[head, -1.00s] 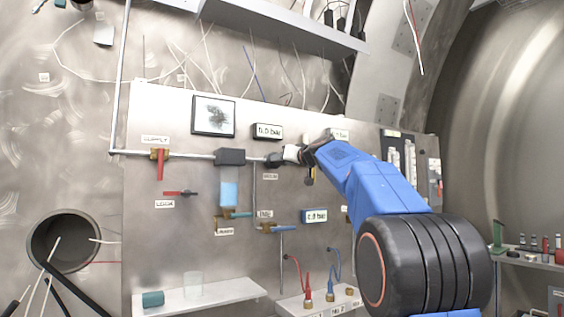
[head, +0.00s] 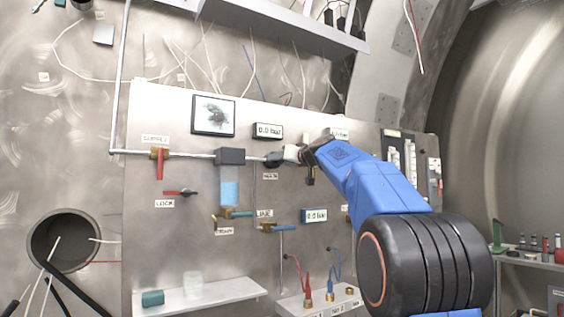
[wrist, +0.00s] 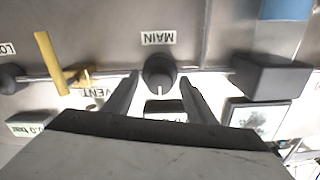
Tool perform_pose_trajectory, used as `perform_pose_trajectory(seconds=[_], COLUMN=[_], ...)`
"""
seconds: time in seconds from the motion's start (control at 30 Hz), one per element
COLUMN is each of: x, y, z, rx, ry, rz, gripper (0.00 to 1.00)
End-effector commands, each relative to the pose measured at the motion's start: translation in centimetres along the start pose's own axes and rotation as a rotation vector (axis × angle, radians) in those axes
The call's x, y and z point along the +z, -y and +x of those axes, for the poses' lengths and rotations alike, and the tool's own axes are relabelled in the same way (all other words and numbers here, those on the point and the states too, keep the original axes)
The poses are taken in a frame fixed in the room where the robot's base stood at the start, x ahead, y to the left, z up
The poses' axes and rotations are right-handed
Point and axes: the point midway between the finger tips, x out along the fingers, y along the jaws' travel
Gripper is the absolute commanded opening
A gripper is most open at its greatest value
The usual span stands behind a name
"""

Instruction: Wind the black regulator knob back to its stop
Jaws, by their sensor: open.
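The black regulator knob (wrist: 159,72) is round with a white pointer line and sits below the upside-down MAIN label (wrist: 144,38) in the wrist view. The pointer line points down in that view. My gripper (wrist: 160,86) is open, with one dark finger on each side of the knob. Small gaps show between the fingers and the knob; I cannot tell how deep the fingers reach. In the head view the knob (head: 272,160) is a small dark shape on the pipe, just left of my gripper (head: 289,156).
A dark block (head: 231,157) with a blue bowl stands left of the knob. A 0.0 bar display (head: 268,131) is above. The yellow VENT handle (wrist: 49,62) is left in the wrist view. A red supply handle (head: 159,165) and shelf (head: 210,294) stand clear.

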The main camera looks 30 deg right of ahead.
Motion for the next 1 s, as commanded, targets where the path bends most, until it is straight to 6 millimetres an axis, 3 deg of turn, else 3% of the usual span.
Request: perform_pose_trajectory(seconds=[0.27,0.8,1.0], x=[-0.2,-0.1,0.0], y=[0.0,0.0,-0.1], z=[-3.6,-14.1,-16.4], rx=[0.003,0.002,0.002], ry=[-0.003,-0.001,0.0], rz=[-0.001,-0.001,0.0], gripper=[0.51,0.51,0.51])
